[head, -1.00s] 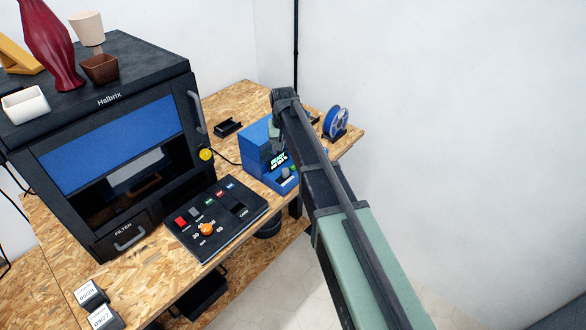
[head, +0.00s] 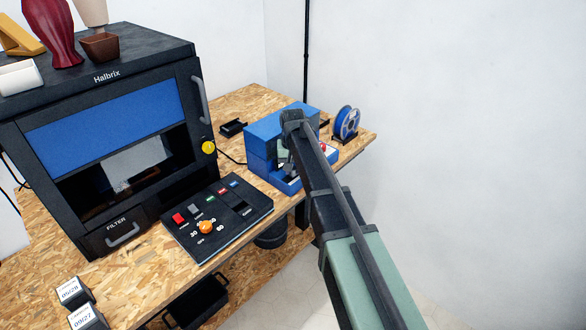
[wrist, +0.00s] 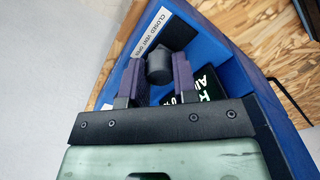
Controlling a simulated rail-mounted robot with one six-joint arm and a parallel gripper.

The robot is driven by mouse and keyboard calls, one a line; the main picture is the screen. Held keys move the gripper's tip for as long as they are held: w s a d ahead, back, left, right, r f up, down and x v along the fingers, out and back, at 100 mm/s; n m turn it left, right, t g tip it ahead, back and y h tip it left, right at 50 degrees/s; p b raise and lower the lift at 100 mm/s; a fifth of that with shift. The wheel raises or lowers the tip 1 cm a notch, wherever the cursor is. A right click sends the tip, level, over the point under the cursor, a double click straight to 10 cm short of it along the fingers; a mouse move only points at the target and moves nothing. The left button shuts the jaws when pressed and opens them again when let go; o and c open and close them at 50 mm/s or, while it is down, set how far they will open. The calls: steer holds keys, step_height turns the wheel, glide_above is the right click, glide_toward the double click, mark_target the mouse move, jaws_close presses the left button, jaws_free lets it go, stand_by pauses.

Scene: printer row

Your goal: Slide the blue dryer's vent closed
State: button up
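The blue dryer (head: 262,148) stands on the bench right of the black printer, partly behind my arm. In the wrist view its blue casing (wrist: 222,48) fills the middle. A white label (wrist: 150,33) reads CLOSED, VENT, OPEN, with CLOSED at the upper end. A dark vent knob (wrist: 158,66) sticks up beside the label, nearer its lower part. My gripper (wrist: 157,72) has one purple-grey finger on each side of the knob. A narrow gap shows at the left finger; contact at the right finger is unclear.
The black printer (head: 192,100) stands to the left, with a control panel (head: 217,217) in front of it. A blue filament spool (head: 346,122) stands right of the dryer. A small black tray (head: 233,127) lies behind. A dark display (wrist: 205,87) is beside the right finger.

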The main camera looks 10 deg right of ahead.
mark_target(286, 180)
jaws_close()
steer(key=shift+s+a, duration=0.9)
steer(key=shift+a, duration=0.3)
steer(key=o, duration=0.7)
jaws_free()
steer(key=shift+a, duration=0.15)
steer(key=shift+r, duration=0.1)
step_height(286, 180, up, 10)
steer(key=p, duration=1)
steer(key=shift+r+p, duration=0.25)
steer(key=shift+p, duration=0.1)
